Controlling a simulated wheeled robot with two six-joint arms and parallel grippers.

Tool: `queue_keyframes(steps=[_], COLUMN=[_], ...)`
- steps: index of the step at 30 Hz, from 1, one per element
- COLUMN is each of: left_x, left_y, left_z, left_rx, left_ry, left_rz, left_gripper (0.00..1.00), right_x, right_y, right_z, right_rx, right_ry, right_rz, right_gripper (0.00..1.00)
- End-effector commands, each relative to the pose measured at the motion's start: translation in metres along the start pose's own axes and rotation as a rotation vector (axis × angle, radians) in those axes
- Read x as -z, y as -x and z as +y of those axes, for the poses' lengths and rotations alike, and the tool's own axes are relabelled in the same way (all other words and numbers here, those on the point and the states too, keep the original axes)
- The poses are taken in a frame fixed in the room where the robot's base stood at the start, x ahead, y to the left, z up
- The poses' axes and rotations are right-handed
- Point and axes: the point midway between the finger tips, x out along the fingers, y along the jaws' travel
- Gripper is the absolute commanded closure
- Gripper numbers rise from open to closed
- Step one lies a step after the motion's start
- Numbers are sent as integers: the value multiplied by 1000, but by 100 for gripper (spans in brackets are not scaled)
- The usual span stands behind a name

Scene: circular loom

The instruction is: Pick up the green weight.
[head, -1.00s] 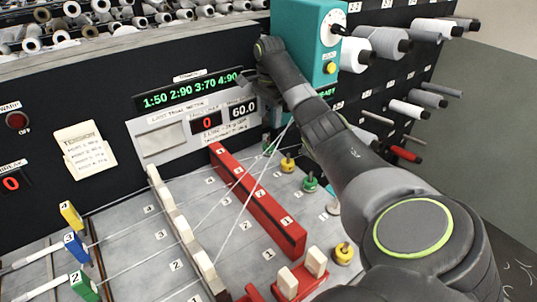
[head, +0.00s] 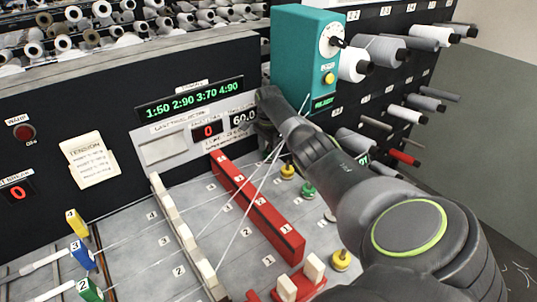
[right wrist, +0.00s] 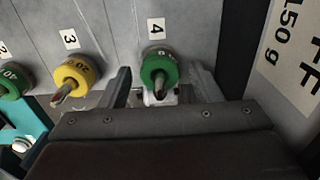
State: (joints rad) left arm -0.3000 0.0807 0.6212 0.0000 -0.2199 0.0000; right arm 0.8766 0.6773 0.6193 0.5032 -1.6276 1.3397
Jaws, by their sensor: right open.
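A green weight (right wrist: 159,68) with a dark upright stem stands by the label 4 in the right wrist view. My right gripper (right wrist: 161,77) is open, with one finger to each side of this weight in the picture and a gap on both sides. In the head view my right gripper (head: 268,138) is dark and small below the teal box, and the arm hides the weight there. A second green weight (head: 308,190) stands nearer in the head view; a green weight also shows at the left of the right wrist view (right wrist: 12,82). My left gripper is out of view.
A yellow weight (right wrist: 76,75) stands beside the green one, by label 3. Another yellow weight (head: 340,260) is at the front. A long red block (head: 257,205) lies left of the weights. The teal box (head: 303,55) and the black display panel (head: 100,120) rise behind.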

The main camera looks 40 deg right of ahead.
Motion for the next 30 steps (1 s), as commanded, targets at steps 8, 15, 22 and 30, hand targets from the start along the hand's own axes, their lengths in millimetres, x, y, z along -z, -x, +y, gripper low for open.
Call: queue_keyframes(steps=[8,15,22,30], left_x=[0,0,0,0], left_y=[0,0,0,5], left_z=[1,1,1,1], left_rx=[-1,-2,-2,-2], left_ry=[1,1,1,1], left_rz=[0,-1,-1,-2], left_gripper=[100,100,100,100], right_x=[0,0,0,1], right_y=[-2,-1,-1,4], right_z=[0,0,0,0], right_rx=[1,0,1,1], right_ry=[0,-1,-1,0], right_rz=[0,0,0,0], right_gripper=[46,77,90,90])
